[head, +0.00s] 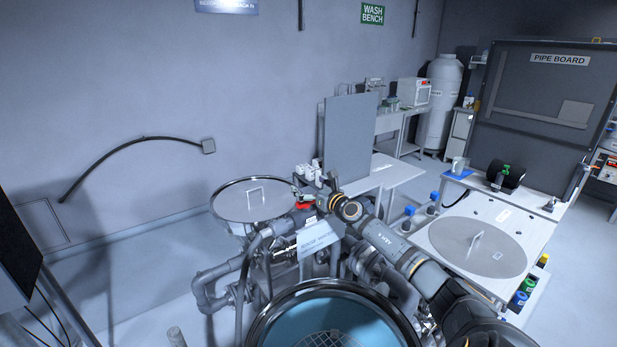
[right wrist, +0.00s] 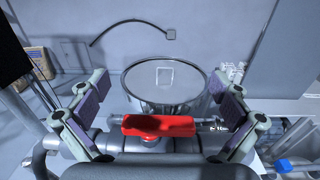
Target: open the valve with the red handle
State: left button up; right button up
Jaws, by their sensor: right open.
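The valve's red handle (right wrist: 158,126) shows in the right wrist view as a short bar lying crosswise in the picture. It sits on pipework in front of a lidded steel vessel (right wrist: 165,84). In the head view only a bit of the red handle (head: 304,206) shows beside my right gripper (head: 316,197). My right gripper is open, and in the wrist view its two fingers (right wrist: 160,110) stand wide apart on either side of the handle. I see a gap between each finger and the handle. My left gripper is not in view.
A large open round vessel with a blue inside (head: 325,315) stands at the front. Grey pipes (head: 235,278) run left of the valve. A white table (head: 450,237) with a round lid (head: 478,247) is at the right. A grey upright panel (head: 348,137) stands behind the valve.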

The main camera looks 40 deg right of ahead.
jog(key=shift+r, duration=1.8)
jog(key=shift+f, duration=0.1)
